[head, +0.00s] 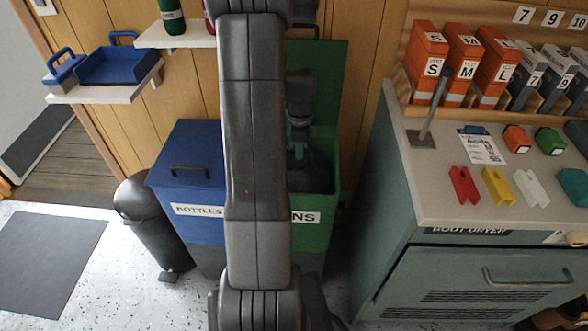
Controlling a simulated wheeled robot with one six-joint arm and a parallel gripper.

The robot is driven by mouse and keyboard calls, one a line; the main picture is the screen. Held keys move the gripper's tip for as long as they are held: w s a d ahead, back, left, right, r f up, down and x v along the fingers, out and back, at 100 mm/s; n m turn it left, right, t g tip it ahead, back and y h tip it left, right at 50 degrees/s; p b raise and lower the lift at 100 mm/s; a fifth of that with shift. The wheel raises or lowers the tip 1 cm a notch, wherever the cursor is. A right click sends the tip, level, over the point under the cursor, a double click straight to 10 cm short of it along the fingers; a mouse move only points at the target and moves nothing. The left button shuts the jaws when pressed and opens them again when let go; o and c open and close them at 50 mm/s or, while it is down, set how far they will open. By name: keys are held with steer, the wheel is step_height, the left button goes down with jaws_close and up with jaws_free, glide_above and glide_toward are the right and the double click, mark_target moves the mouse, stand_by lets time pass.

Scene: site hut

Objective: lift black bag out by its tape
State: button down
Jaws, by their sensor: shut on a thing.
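The black bag (318,180) sits inside the green bin (315,225), whose lid (328,75) stands open at the back. My gripper (298,152) points down into the mouth of the bin and is shut on the bag at its top. The tape cannot be made out at this size. My own arm crosses the middle of the view and hides the left part of the green bin and some of the bag.
A blue bin (190,185) labelled BOTTLES stands left with its lid shut, beside a black pedal bin (150,220). The boot dryer cabinet (465,270) stands close on the right. A small shelf (178,40) is above the blue bin.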

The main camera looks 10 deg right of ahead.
steer(key=shift+r+p, duration=3.1)
steer(key=shift+r, duration=1.3)
step_height(320, 180, up, 9)
steer(key=p, duration=0.6)
steer(key=shift+p, duration=0.3)
steer(key=shift+r, duration=0.1)
step_height(320, 180, up, 9)
steer(key=p, duration=0.6)
steer(key=shift+p, duration=0.4)
steer(key=shift+s, duration=0.1)
